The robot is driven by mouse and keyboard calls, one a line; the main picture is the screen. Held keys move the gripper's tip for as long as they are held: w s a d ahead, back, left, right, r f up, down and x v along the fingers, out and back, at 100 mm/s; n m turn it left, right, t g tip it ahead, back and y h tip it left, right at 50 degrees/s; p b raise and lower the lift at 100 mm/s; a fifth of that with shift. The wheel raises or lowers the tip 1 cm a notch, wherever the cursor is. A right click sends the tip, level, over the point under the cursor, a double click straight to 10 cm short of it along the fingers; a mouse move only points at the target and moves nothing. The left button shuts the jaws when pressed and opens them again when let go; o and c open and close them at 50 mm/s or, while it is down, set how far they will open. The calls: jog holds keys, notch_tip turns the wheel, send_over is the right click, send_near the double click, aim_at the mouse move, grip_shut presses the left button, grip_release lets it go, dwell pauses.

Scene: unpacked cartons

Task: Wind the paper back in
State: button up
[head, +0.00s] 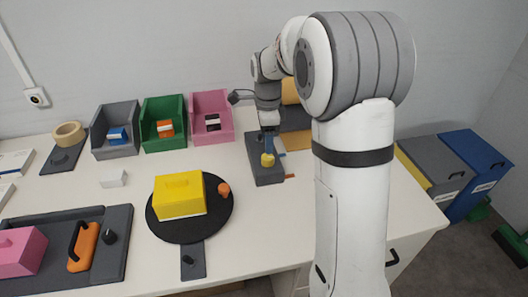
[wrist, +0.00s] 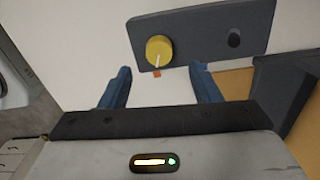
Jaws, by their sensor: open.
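A dark grey plate (wrist: 195,30) carries a yellow round knob (wrist: 159,50) with a white pointer line and a small black peg (wrist: 233,39). A small orange piece (wrist: 157,74) sticks out at the plate's edge beside the knob. In the head view the plate (head: 266,178) lies on the table, with the yellow knob (head: 267,160) on it. My gripper (wrist: 161,70) is open, its two blue fingers apart and empty. The knob lies just beyond the fingertips, between their lines. I cannot make out any paper for certain.
Grey, green and pink bins (head: 211,115) stand along the wall. A yellow box (head: 180,197) sits on a black round turntable (head: 190,232) with an orange knob. A grey tray (head: 110,252) holds a pink box. A beige roll (head: 68,133) is at far left.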

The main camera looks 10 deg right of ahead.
aim_at(267, 157)
notch_tip(267, 157, down, 7)
jog(key=shift+r, duration=0.1)
jog(key=shift+c, duration=0.4)
jog(key=shift+a, duration=0.1)
jog(key=c, duration=0.9)
